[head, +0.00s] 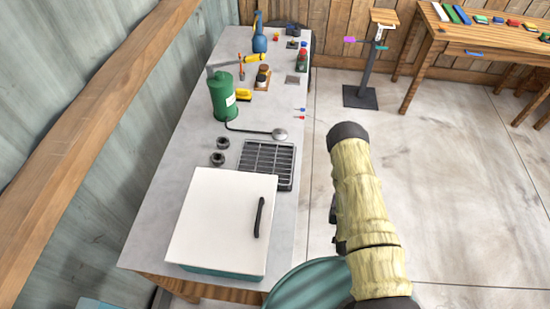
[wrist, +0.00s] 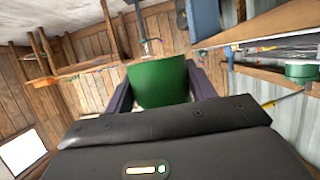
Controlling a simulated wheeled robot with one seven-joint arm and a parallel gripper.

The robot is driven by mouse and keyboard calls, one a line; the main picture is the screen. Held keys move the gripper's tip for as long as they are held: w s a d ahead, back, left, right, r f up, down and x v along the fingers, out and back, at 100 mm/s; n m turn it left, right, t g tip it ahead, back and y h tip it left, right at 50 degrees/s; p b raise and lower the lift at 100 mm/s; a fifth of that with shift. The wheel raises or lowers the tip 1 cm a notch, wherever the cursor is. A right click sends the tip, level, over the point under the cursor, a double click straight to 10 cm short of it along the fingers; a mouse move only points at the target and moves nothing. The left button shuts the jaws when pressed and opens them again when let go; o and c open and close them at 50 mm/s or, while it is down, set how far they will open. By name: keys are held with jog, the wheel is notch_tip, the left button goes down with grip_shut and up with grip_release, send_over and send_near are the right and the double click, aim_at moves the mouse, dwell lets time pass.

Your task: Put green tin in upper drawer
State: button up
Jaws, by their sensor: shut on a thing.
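My gripper (wrist: 160,90) is shut on a green tin (wrist: 158,83) in the wrist view. The tin's smooth green side fills the space between the two dark fingers. In the head view my arm hides the gripper and the tin. No drawer can be clearly identified as the upper drawer. A wooden table (head: 455,36) at the back right of the head view has a blue handle (head: 478,53) on its front, which may belong to a drawer.
A long workbench (head: 200,145) holds a white-lidded box (head: 222,215), a metal grate (head: 267,160), a green canister (head: 221,98) with a hose, and small tools. A stand (head: 364,70) is on the floor beyond. The concrete floor (head: 450,150) right of my arm is clear.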

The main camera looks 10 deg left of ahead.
jog(key=shift+d, duration=0.2)
jog(key=shift+w+f+b, duration=0.2)
jog(key=shift+f+b, duration=0.15)
jog(key=shift+b, duration=0.35)
jog(key=w+a+f+y+b, duration=0.15)
jog(key=w+b, duration=0.25)
jog(key=b, duration=0.4)
jog(key=w+a+f+h+b, duration=0.1)
jog(key=w+a+f+b, duration=0.15)
jog(key=b, duration=0.55)
jog(key=w+a+r+n+g+y+b, duration=0.1)
jog(key=w+a+r+n+g+y, duration=0.2)
jog(key=a+r, duration=1.6)
jog(key=shift+w+a+r+n+y, duration=0.25)
jog(key=shift+w+a+n+y, duration=0.4)
jog(key=shift+n+y, duration=1.8)
